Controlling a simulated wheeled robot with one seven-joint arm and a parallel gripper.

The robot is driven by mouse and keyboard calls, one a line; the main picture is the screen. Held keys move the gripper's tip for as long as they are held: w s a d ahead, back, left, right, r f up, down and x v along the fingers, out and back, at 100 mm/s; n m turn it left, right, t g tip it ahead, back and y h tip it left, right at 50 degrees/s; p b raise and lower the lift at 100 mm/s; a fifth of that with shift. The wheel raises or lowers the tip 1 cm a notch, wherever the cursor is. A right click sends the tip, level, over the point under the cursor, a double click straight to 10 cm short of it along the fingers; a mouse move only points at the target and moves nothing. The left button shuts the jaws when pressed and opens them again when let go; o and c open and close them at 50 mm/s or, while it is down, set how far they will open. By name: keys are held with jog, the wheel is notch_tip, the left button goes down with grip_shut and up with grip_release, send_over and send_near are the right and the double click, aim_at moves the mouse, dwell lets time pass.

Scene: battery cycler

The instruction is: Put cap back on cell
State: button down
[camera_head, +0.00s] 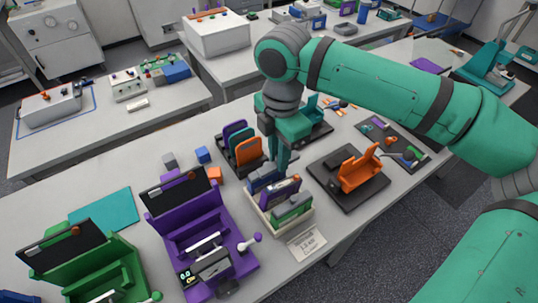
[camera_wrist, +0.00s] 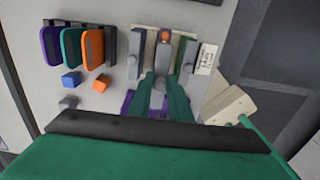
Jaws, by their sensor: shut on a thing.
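My gripper (camera_head: 284,166) points down over the pale tray (camera_head: 300,228) of upright cells. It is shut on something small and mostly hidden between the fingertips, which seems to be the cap. The fingers also show in the wrist view (camera_wrist: 161,82), at the lower end of the middle cell (camera_wrist: 161,58). That cell shows purple (camera_head: 279,191) in the head view and has an orange piece (camera_wrist: 165,36) at its far end. A blue cell (camera_head: 264,178) and a green cell (camera_head: 292,208) stand on either side. I cannot tell whether the cap touches the cell.
A purple cycler (camera_head: 190,222) stands close to the tray's left, a green one (camera_head: 85,275) farther left. A rack of coloured plates (camera_head: 245,152) is behind. Grey, blue (camera_head: 203,155) and orange (camera_head: 215,174) blocks lie nearby. An orange fixture (camera_head: 360,170) is at right.

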send_over(278, 185)
jog(key=shift+w+d+f, duration=0.1)
jog(key=shift+f, duration=2.25)
jog(key=shift+s+f, duration=0.3)
jog(key=shift+f, duration=1.05)
jog(key=shift+w+f, duration=0.1)
jog(key=shift+w, duration=0.1)
jog(key=shift+s+a, duration=0.1)
jog(key=shift+a, duration=0.1)
jog(key=shift+d, duration=0.2)
jog(key=shift+a+f, duration=0.1)
jog(key=shift+a, duration=0.05)
jog(key=shift+f, duration=0.45)
